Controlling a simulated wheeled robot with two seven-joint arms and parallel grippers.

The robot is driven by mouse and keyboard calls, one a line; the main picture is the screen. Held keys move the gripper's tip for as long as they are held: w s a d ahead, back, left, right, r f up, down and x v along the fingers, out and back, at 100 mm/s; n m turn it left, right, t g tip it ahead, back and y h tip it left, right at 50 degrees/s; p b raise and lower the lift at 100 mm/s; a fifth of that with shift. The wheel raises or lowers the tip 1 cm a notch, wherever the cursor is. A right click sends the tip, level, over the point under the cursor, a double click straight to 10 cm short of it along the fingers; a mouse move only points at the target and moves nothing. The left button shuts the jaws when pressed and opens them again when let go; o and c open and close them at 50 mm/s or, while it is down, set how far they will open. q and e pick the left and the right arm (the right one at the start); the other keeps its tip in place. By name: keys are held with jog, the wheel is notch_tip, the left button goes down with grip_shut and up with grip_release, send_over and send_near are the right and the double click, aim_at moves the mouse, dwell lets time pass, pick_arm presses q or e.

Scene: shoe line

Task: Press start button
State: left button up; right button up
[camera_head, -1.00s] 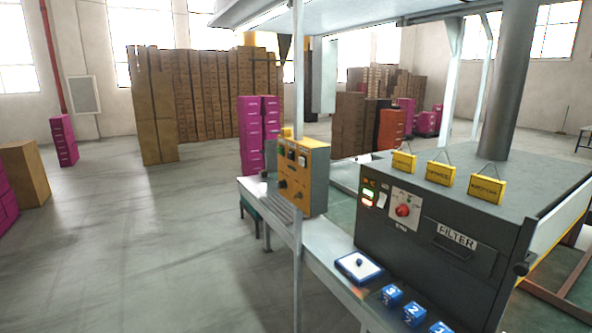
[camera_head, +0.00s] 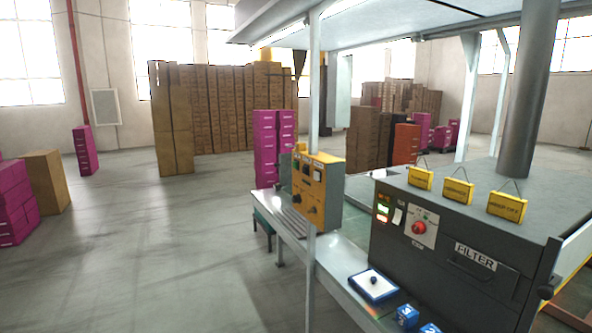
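Neither of my grippers is in view. A yellow and grey control box (camera_head: 318,190) with dark knobs and small controls stands on the bench behind a thin post. A dark grey machine (camera_head: 465,235) marked FILTER stands at the right. Its front carries a red knob (camera_head: 419,228) on a pale plate and lit indicators (camera_head: 383,213) in green and red. A blue-rimmed white pad (camera_head: 373,285) with a dark knob (camera_head: 373,280) lies on the bench in front of it. I cannot read which control is the start button.
The bench (camera_head: 330,262) runs along the machine, with blue numbered cubes (camera_head: 407,316) at the bottom edge. Magenta boxes (camera_head: 265,150) stand behind the control box. Brown carton stacks (camera_head: 235,105) stand farther back.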

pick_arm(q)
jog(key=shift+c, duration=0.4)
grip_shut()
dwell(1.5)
